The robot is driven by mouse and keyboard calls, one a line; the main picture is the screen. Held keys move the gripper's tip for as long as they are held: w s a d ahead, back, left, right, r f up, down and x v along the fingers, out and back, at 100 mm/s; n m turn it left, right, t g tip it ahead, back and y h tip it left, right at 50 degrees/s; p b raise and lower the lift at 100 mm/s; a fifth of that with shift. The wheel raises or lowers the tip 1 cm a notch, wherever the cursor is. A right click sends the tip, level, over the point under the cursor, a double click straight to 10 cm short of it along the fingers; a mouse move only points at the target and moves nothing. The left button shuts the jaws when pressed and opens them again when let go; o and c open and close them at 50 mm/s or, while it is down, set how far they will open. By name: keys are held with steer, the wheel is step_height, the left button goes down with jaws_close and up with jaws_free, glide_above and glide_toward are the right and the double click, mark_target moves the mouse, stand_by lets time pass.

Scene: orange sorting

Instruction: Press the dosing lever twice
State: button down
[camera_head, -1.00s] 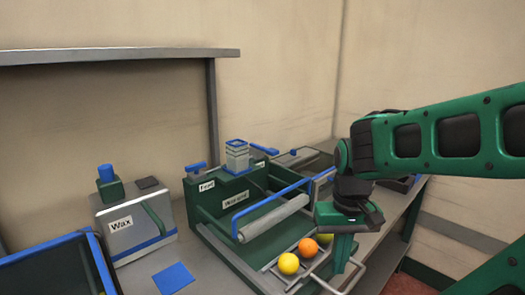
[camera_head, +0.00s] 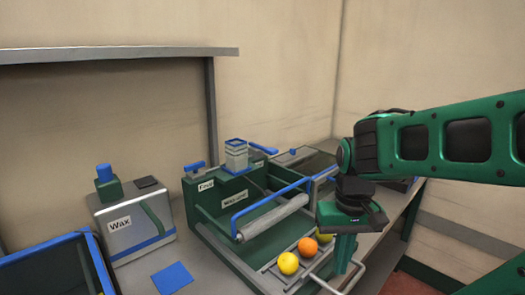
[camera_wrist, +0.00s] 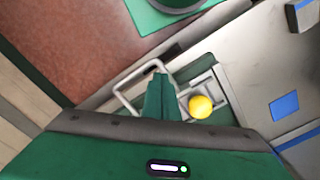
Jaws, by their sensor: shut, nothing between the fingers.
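A green and grey machine (camera_head: 225,190) with labels on its front stands mid-bench in the head view. A blue lever (camera_head: 194,166) sticks up at its left top. A blue bar handle (camera_head: 262,199) runs above a grey roller (camera_head: 272,220). Which part is the dosing lever I cannot tell. My gripper (camera_head: 346,257) is shut and empty, pointing down at the right end of the machine's front tray (camera_head: 268,270). It covers part of that tray. In the wrist view my shut fingers (camera_wrist: 161,96) are beside a wire handle (camera_wrist: 128,88).
A yellow fruit (camera_head: 288,263) and an orange one (camera_head: 308,247) lie in the tray; a third is partly hidden behind my gripper. A grey Wax box (camera_head: 130,222) with a blue-capped top stands left. A blue square (camera_head: 172,278) lies on bare bench. A shelf (camera_head: 110,55) overhangs the left.

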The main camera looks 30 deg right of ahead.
steer(key=w+d+r+m+t+h, duration=0.1)
steer(key=w+d+r, duration=0.1)
steer(key=w+r, duration=0.35)
steer(key=w+d+r+m+t, duration=0.1)
steer(key=w+d+r+t, duration=0.1)
steer(key=w, duration=0.6)
steer(key=w+d+r+m+t+h, duration=0.1)
steer(key=w+d+r, duration=0.15)
steer(key=w, duration=0.45)
step_height(320, 180, up, 14)
steer(key=m+t, duration=0.2)
steer(key=t, duration=0.3)
glide_above(273, 151)
steer(key=shift+w+f, duration=0.2)
steer(key=shift+w, duration=0.05)
steer(key=shift+f, duration=0.1)
steer(key=shift+f, duration=4.3)
steer(key=shift+s+f, duration=0.1)
steer(key=shift+f, duration=0.3)
